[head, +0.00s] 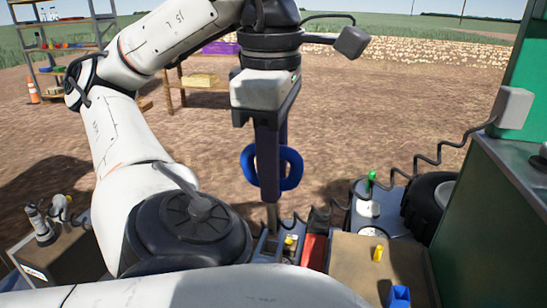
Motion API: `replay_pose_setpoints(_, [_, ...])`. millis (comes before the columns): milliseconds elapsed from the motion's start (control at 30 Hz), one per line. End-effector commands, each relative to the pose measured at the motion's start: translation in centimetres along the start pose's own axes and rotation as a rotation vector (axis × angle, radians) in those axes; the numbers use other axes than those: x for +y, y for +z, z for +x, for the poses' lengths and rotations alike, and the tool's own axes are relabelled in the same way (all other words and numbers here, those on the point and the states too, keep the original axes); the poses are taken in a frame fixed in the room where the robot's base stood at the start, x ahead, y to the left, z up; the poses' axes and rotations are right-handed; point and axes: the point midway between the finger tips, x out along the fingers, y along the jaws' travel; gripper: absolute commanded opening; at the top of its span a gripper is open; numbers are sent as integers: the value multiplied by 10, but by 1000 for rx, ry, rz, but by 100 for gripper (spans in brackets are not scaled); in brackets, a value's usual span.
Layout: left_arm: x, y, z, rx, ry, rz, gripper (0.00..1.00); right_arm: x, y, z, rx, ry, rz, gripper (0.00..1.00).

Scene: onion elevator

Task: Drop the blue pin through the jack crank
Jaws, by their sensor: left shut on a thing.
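My left gripper (270,190) points straight down at the picture's middle, its long fingers shut on the blue pin (294,168). The pin's blue ring shows on both sides of the fingers. A thin grey shaft hangs below the fingertips, and its lower end reaches the small fittings near the bench edge. I cannot tell whether it touches or enters anything there. The jack crank cannot be made out clearly; my arm covers part of that area. My right gripper is not in view.
Right of the shaft are a red block (313,250), a brown board (350,262) with a yellow piece (378,254), and a blue piece (399,297). A green-topped lever (371,178), a black tyre (424,205) and a green machine (510,190) stand further right. Open dirt lies behind.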

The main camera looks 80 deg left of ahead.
Motion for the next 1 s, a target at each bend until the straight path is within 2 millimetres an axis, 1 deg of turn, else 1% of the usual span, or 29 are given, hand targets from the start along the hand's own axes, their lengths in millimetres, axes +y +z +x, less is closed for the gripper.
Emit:
replay_pose_setpoints(633, [0, 0, 0, -1, 0, -1, 0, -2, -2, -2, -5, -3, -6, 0])
replay_pose_setpoints(800, [0, 0, 6, -1, 0, -1, 0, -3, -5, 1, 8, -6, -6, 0])
replay_pose_setpoints(1000, [-1, 0, 11, -1, 0, -1, 0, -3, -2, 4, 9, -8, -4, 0])
